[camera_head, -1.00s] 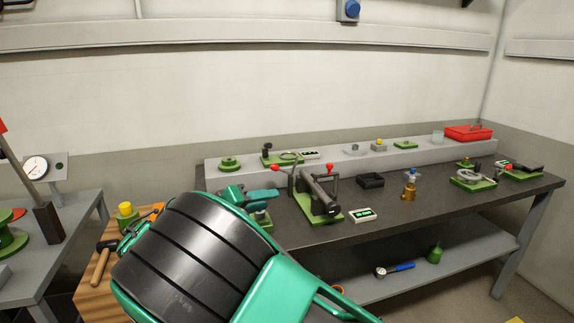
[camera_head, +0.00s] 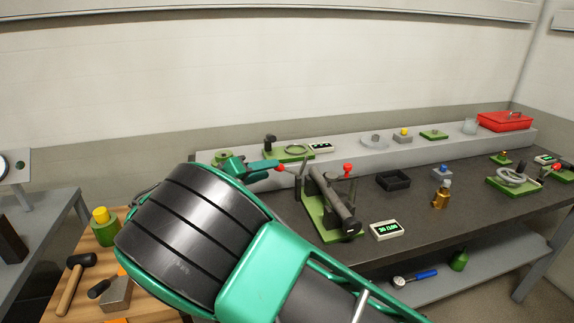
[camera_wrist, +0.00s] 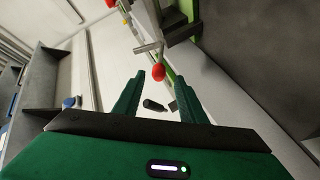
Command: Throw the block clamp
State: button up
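The block clamp (camera_head: 325,203) is a green-based fixture on the dark bench, with a long grey cylinder and upright levers. One red knob (camera_head: 279,168) shows at its left, right by the tip of my gripper (camera_head: 258,167). A second red knob (camera_head: 347,168) stands further right. In the wrist view, my gripper (camera_wrist: 157,82) is open, and a red knob (camera_wrist: 158,72) on a metal rod lies at or just beyond the gap between its fingertips. I cannot tell whether the fingers touch it. My arm hides the front left of the bench.
A counter (camera_head: 386,230) with a green display stands right of the clamp. A black tray (camera_head: 393,180) and a brass bottle (camera_head: 441,195) are further right. The raised grey shelf (camera_head: 350,147) runs behind. A wooden side table (camera_head: 90,250) holds a mallet (camera_head: 75,280).

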jog(key=x, duration=0.9)
jog(key=shift+w+d, duration=0.1)
jog(key=shift+d, duration=0.05)
grip_shut()
